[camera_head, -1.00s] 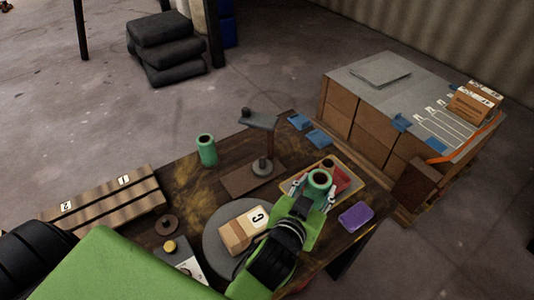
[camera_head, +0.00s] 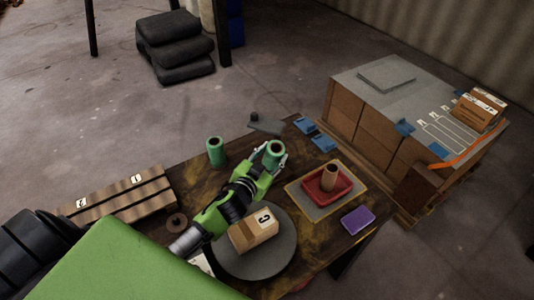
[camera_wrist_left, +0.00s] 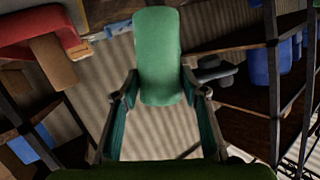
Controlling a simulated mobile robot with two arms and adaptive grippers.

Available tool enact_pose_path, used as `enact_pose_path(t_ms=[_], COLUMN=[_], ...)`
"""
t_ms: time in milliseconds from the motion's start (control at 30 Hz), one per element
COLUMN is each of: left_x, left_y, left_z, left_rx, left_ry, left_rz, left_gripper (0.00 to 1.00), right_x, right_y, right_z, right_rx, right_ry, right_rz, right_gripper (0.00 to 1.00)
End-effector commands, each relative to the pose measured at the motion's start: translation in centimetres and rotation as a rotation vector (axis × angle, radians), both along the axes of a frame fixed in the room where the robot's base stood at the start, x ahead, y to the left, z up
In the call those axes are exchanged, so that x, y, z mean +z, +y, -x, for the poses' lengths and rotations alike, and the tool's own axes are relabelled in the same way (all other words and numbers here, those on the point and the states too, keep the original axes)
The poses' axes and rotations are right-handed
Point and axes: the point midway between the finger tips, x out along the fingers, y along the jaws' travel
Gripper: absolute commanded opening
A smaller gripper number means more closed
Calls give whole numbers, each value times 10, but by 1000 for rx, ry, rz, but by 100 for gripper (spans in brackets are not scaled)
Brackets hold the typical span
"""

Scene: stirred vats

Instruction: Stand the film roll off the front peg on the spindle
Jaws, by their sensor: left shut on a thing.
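My left gripper (camera_head: 273,160) is shut on a green film roll (camera_head: 274,148), which it holds upright above the table. The roll also shows between the fingers in the left wrist view (camera_wrist_left: 157,58). A stand with a flat dark top (camera_head: 266,124) is behind the held roll; its post and base are mostly hidden by my gripper and arm, so I cannot tell whether the roll touches it. A second green roll (camera_head: 216,152) stands upright on the table to the left. My right gripper is not in view.
A cardboard box (camera_head: 254,231) lies on a round grey turntable (camera_head: 262,268) in front. A red tray (camera_head: 318,190) with a tan cylinder (camera_head: 329,177) is at right, near a purple block (camera_head: 358,219).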

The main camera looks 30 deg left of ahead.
Motion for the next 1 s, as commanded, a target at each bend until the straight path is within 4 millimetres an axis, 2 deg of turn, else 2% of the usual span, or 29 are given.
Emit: enact_pose_path(t_ms=[267,300,400,633,700,1000], left_x=[-21,-10,-6,-8,-25,-31], left_y=[6,9,16,30,27,26], left_z=[-4,-7,-11,-18,-17,-17], left_rx=[0,-4,-4,0,1,-1], left_ry=[-1,10,57,154,153,149], left_rz=[3,24,97,261,264,261], left_gripper=[13,13,13,13,13,13], right_x=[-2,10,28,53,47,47], right_y=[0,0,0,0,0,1], right_z=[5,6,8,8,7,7], right_rx=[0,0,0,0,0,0], right_ry=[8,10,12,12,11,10], right_rz=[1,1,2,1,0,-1], right_gripper=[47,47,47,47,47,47])
